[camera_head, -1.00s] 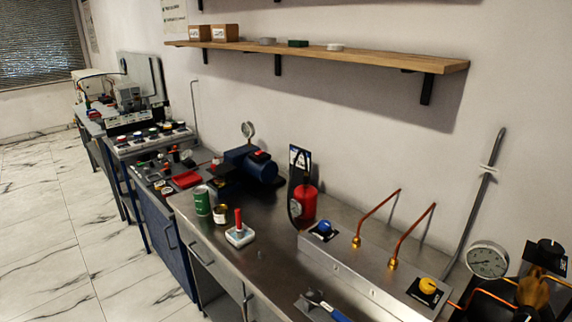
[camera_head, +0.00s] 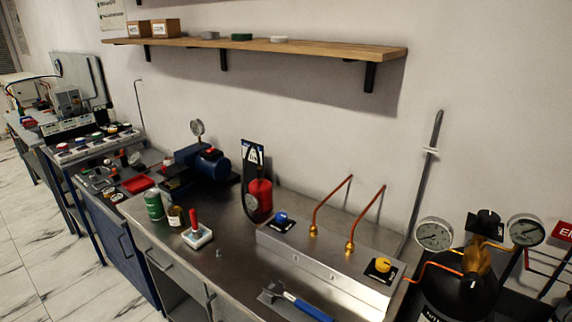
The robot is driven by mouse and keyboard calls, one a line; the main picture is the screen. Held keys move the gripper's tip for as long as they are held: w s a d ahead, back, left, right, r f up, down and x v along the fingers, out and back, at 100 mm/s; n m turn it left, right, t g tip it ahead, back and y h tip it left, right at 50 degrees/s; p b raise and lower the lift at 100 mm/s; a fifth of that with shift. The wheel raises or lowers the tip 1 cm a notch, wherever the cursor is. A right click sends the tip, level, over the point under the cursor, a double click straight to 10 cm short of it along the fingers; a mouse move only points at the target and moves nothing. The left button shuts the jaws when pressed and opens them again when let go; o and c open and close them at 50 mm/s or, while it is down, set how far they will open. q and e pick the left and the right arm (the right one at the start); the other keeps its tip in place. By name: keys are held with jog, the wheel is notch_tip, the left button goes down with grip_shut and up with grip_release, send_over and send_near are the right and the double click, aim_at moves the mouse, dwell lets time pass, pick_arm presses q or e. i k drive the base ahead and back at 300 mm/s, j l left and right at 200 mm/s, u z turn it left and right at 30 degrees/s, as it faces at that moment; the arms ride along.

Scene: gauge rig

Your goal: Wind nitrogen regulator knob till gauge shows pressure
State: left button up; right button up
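The nitrogen regulator stands at the lower right of the head view, on a black cylinder (camera_head: 440,300). Its brass body (camera_head: 477,262) has a black knob (camera_head: 487,222) on top. One round white gauge (camera_head: 434,234) sits to the left of the knob and another gauge (camera_head: 525,230) to the right. The needles and scales are too small to read for certain. A second black knob-like part (camera_head: 470,284) shows below the brass body. Neither of my grippers is in view.
A steel bench carries a raised panel with a blue knob (camera_head: 281,217), a yellow knob (camera_head: 382,265) and two copper pipes (camera_head: 331,205). A blue-handled tool (camera_head: 300,303) lies at the front. A red extinguisher-like bottle (camera_head: 260,194) stands behind. A wooden shelf (camera_head: 340,52) hangs above.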

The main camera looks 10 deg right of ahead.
aim_at(471, 284)
jog(key=z, duration=1.45)
